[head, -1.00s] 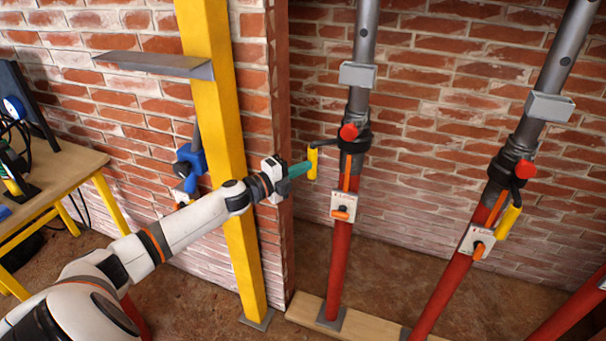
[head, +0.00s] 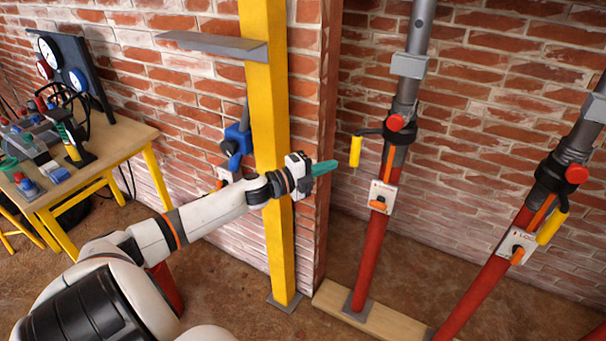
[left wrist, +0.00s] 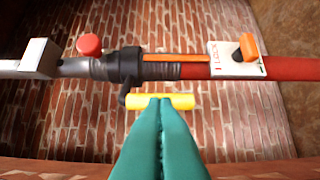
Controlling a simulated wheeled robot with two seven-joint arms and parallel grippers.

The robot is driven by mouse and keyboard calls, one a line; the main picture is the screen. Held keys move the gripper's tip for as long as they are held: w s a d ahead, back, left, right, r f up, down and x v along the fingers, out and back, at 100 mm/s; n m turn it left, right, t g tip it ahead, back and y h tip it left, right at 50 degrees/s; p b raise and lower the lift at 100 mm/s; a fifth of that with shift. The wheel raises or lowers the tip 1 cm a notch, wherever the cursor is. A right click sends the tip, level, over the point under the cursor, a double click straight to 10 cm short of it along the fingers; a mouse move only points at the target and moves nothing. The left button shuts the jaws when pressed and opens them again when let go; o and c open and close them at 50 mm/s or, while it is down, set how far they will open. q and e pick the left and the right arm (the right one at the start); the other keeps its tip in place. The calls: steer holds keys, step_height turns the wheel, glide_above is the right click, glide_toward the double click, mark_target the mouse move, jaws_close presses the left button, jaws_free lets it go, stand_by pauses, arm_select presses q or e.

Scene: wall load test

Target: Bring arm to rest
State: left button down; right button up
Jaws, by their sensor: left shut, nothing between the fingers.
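My left gripper (head: 325,167) has teal fingers that are closed together with nothing between them. In the head view my left arm reaches across in front of the yellow post, and the fingertips point at the nearest prop (head: 366,245), with a gap before its yellow crank handle (head: 356,149). In the left wrist view the shut fingers (left wrist: 159,103) point up at the yellow handle (left wrist: 175,101); they overlap its lower edge in the picture. The prop has a red knob (head: 396,122) and a white lock plate with an orange lever (head: 379,205). My right gripper is not in view.
A yellow post (head: 279,235) with a grey shelf plate (head: 215,44) stands close behind my left forearm. A second prop (head: 480,284) stands to the right. A wooden table (head: 118,145) with gauges and tools is at the left.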

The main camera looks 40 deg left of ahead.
arm_select(q)
steer(key=v, duration=0.6)
steer(key=shift+s+a+r, duration=0.15)
steer(key=shift+s+r, duration=0.05)
steer(key=shift+r, duration=0.05)
steer(key=s+a+f+n+g+y, duration=0.1)
steer(key=s+a+f+n+y, duration=0.2)
steer(key=f, duration=0.6)
steer(key=s+a+f+n+g+y, duration=0.1)
steer(key=a+f+n+y, duration=0.3)
steer(key=f, duration=0.6)
steer(key=s+d+f+n+g, duration=0.25)
steer(key=s+f, duration=0.25)
steer(key=f, duration=0.3)
steer(key=s+d+f+n+g, duration=0.15)
steer(key=s+f+n, duration=0.25)
steer(key=f, duration=0.5)
steer(key=s+d+f+n+g, duration=0.2)
steer(key=s+d+f+g, duration=0.1)
steer(key=s+d+f, duration=0.4)
steer(key=s+d+f+n+g, duration=0.2)
steer(key=s+d+f+g, duration=0.15)
steer(key=s+f, duration=0.6)
steer(key=s+d+f+n+g+h, duration=0.1)
steer(key=s+d+f+g, duration=0.2)
steer(key=s+d, duration=1)
step_height(320, 180, down, 2)
steer(key=shift+s+d+f+n+g+p, duration=0.2)
steer(key=shift+s+d+n+g+p, duration=0.15)
steer(key=shift+s, duration=0.6)
